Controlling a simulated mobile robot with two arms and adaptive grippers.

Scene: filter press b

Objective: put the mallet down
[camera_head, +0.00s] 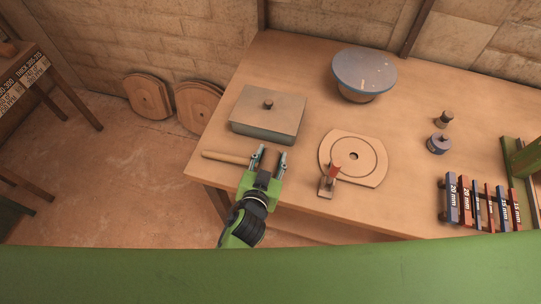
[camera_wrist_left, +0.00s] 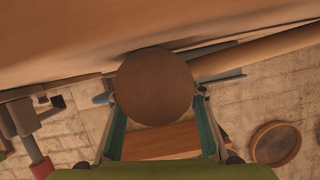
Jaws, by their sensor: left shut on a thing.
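The wooden mallet shows its pale handle (camera_head: 226,157) over the left front part of the workbench (camera_head: 300,60), pointing left. My left gripper (camera_head: 269,158) is shut on the mallet at the right end of this handle. In the left wrist view, a round brown face (camera_wrist_left: 153,86), apparently the end of the mallet head, lies between the two fingers, and the handle (camera_wrist_left: 275,45) runs off to the upper right. The bench top is close to the mallet; I cannot tell whether they touch. My right gripper is not in view.
A grey lidded block (camera_head: 268,113) lies just behind the mallet. A round-grooved board (camera_head: 370,160) with a red-handled clamp (camera_head: 331,178) is to the right. A blue-topped bowl (camera_head: 364,73), small weights (camera_head: 439,143) and labelled spacers (camera_head: 466,202) stand farther off.

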